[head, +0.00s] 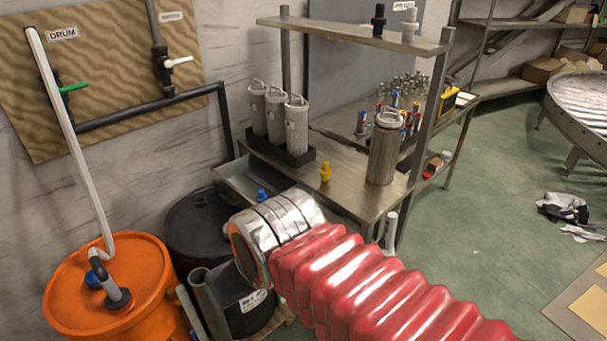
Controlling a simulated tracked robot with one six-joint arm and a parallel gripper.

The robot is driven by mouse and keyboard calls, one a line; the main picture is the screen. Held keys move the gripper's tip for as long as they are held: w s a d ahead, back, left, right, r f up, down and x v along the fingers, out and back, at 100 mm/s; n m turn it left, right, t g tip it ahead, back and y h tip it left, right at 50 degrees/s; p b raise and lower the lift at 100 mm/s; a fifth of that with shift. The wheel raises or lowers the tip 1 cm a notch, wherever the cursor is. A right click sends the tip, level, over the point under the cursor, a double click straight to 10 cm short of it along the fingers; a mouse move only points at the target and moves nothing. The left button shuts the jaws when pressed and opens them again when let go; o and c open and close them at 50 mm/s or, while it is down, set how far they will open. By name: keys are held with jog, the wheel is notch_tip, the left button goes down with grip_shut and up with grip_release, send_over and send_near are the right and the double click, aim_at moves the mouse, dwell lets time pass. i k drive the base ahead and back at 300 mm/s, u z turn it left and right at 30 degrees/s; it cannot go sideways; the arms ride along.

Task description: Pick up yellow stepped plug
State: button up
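The yellow stepped plug (325,173) stands upright near the front edge of the metal workbench (345,190). It is between the rack of grey canisters and a steel canister, with bare bench around it. My arm, with red bellows and a silver end section, reaches in from the lower right. Its silver end is in front of and below the bench edge, left of the plug in the picture. No gripper fingers show, so I cannot see how they stand to the plug.
Grey canisters (297,125) stand in a dark rack behind the plug. A steel canister (382,150) stands right of it. A blue plug (262,194) is lower left, by a metal tray (240,176). An upper shelf (350,35) overhangs the bench. An orange drum (70,290) stands left.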

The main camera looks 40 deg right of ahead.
aim_at(325, 172)
jog(key=u, duration=1.05)
jog(key=k, duration=0.6)
jog(key=z, duration=1)
jog(key=i, duration=1)
